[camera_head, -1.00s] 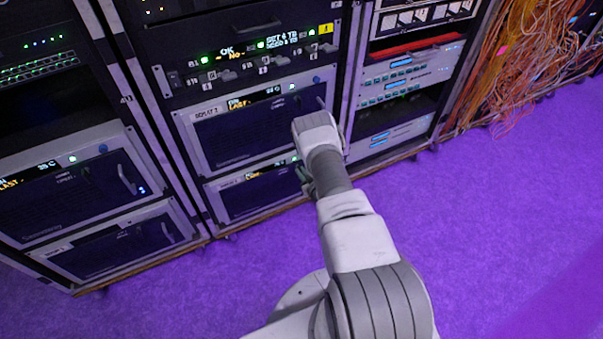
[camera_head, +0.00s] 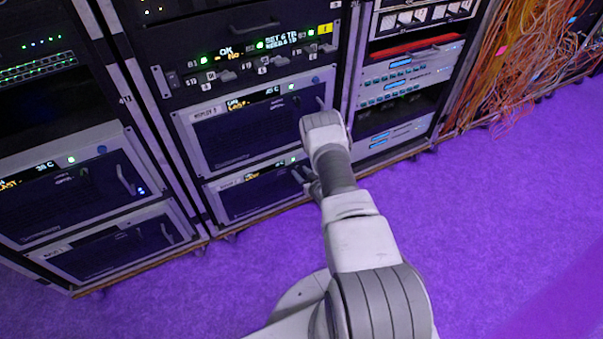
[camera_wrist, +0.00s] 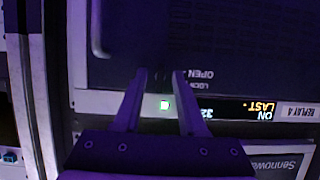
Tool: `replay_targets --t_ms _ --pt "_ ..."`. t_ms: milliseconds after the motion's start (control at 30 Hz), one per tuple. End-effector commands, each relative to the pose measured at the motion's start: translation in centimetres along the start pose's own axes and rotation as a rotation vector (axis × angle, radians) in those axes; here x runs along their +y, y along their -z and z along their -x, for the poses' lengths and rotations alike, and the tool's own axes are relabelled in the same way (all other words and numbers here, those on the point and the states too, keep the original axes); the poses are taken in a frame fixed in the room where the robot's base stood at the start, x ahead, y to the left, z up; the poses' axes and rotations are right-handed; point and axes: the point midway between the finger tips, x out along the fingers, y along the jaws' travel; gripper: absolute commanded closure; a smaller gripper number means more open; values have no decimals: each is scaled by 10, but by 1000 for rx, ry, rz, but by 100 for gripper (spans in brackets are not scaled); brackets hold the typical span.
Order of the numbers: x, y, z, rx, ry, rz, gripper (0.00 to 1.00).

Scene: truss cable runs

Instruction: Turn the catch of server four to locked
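Server four (camera_head: 262,193) is the lowest dark-fronted unit in the middle rack in the head view, partly hidden by my arm. In the wrist view, its front (camera_wrist: 240,60) appears upside down, with a "REPLAY 4" label (camera_wrist: 298,111), a lit display (camera_wrist: 250,109) and a green light (camera_wrist: 165,104). The words "OPEN" and "LOCK" (camera_wrist: 200,80) stand just right of my fingertips. My gripper (camera_wrist: 161,75) is at the front, its two fingers apart. The catch is not clearly distinguishable in the dark between the fingertips. My gripper also shows at the server's right end (camera_head: 308,180) in the head view.
Another similar server (camera_head: 250,130) sits directly above server four. A pale handle (camera_wrist: 98,30) stands left of my fingers in the wrist view. Orange cables (camera_head: 530,60) hang at the right. The purple floor (camera_head: 500,220) is clear.

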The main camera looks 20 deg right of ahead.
Motion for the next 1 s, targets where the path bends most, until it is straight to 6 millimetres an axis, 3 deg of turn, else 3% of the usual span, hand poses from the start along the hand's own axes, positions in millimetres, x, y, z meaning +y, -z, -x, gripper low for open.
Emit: replay_targets --t_ms 367,467,1000 --pt "0 1 8 -2 -1 1 60" --pt "1 2 24 -4 -2 -1 60" --pt "0 2 148 -4 -2 -1 60"
